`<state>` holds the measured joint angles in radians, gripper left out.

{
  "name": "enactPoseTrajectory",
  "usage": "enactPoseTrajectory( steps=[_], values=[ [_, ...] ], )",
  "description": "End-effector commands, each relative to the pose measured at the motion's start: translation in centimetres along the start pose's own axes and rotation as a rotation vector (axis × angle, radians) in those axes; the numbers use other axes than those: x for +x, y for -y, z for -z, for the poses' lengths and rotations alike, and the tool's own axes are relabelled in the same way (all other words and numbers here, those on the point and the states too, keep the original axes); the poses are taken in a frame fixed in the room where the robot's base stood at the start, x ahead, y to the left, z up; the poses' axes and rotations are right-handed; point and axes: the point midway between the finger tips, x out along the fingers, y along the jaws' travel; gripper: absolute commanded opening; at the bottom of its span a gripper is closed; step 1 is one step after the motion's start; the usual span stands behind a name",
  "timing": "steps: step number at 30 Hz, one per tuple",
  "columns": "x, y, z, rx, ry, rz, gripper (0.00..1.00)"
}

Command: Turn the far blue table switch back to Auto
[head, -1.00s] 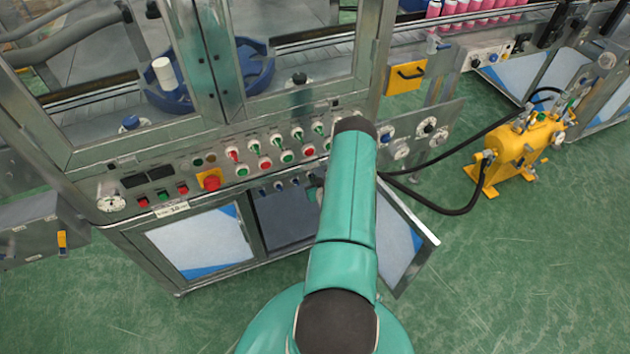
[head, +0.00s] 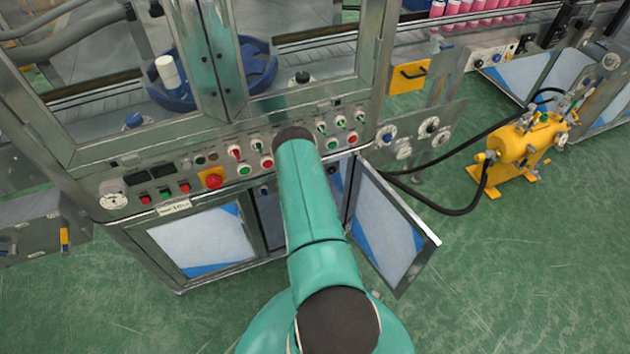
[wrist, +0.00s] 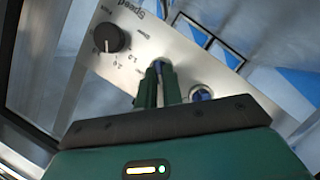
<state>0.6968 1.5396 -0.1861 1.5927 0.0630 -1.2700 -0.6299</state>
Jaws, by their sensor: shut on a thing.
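In the wrist view, a light metal panel (wrist: 190,60) carries a black speed knob (wrist: 108,38) and two small blue switches. One blue switch (wrist: 200,93) shows just right of my fingers, clear of them. My gripper (wrist: 160,68) is shut on the other blue switch (wrist: 159,63), which is mostly hidden between the fingertips; only a little blue shows. Its pointing direction and its labels cannot be read. In the head view, my arm covers my gripper and most of that panel, inside the open cabinet (head: 268,215).
The open cabinet door (head: 395,230) stands out to the right of my arm. Above is a control panel (head: 225,165) with a red emergency button (head: 213,181) and several red and green knobs. A yellow tank (head: 515,145) with black hoses stands at right. Green floor is clear in front.

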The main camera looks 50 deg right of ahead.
Motion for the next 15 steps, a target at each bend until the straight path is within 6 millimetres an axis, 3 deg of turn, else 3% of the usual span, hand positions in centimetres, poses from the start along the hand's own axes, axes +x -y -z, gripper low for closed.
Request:
enactPoseTrajectory(
  steps=[14, 15],
  values=[
    [-0.01, -0.03, -0.15, -0.018, 0.003, -0.007, 0.00],
    [-0.01, -0.03, -0.15, -0.018, 0.003, -0.007, 0.10]
  ],
)
